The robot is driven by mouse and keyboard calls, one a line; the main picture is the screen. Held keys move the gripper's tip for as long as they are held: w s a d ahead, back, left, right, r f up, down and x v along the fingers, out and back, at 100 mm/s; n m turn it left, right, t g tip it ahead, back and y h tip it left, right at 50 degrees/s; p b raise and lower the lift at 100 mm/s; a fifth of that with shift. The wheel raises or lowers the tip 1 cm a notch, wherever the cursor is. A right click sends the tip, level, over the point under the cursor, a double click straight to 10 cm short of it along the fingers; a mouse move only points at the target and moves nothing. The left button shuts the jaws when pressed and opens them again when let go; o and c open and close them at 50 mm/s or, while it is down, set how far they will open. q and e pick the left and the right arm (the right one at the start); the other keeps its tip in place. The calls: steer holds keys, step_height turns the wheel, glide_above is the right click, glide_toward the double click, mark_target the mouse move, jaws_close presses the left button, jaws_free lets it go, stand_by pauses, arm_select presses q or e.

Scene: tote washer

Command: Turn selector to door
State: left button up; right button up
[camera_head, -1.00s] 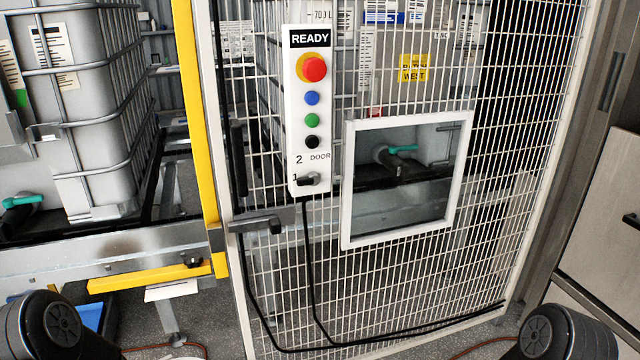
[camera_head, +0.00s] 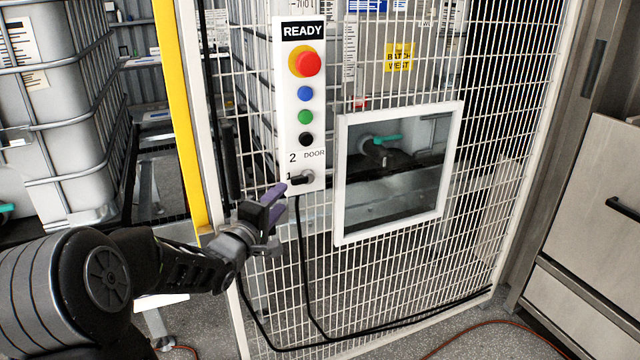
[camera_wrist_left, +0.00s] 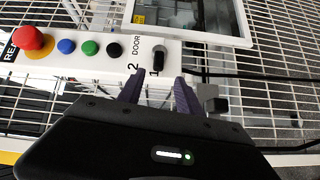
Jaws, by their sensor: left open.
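The selector (camera_head: 302,178) is a small black knob at the bottom of the white control panel (camera_head: 288,160). The labels "2" and "DOOR" are printed above it and "1" to its left. The knob appears to point toward the "1". My left gripper (camera_head: 275,203) is open and empty, just below and left of the selector in the head view. In the left wrist view its purple fingers (camera_wrist_left: 158,88) reach toward the panel's end, with the selector (camera_wrist_left: 159,57) ahead of and between them, apart from the fingertips. My right gripper does not show.
The panel, with a red stop button (camera_head: 308,64) and blue, green and black buttons, is mounted on a white mesh door (camera_head: 400,262). A framed window (camera_head: 340,190) is right of it. A door handle (camera_wrist_left: 213,98) is close to my left gripper. Black cables hang below.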

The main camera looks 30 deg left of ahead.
mark_target(294, 183)
arm_select(q)
steer(key=shift+r+n, duration=0.1)
steer(key=shift+n, duration=0.7)
steer(key=shift+w+a+p, duration=0.25)
steer(key=shift+w+p, duration=0.05)
steer(key=shift+w, duration=0.95)
steer(key=shift+w+a+p, duration=0.2)
steer(key=shift+w+p, duration=0.1)
steer(key=shift+w, duration=0.95)
steer(key=shift+w+a+p, duration=0.25)
steer(key=shift+w+p, duration=0.05)
steer(key=shift+w, duration=0.95)
steer(key=shift+c, duration=0.3)
jaws_close()
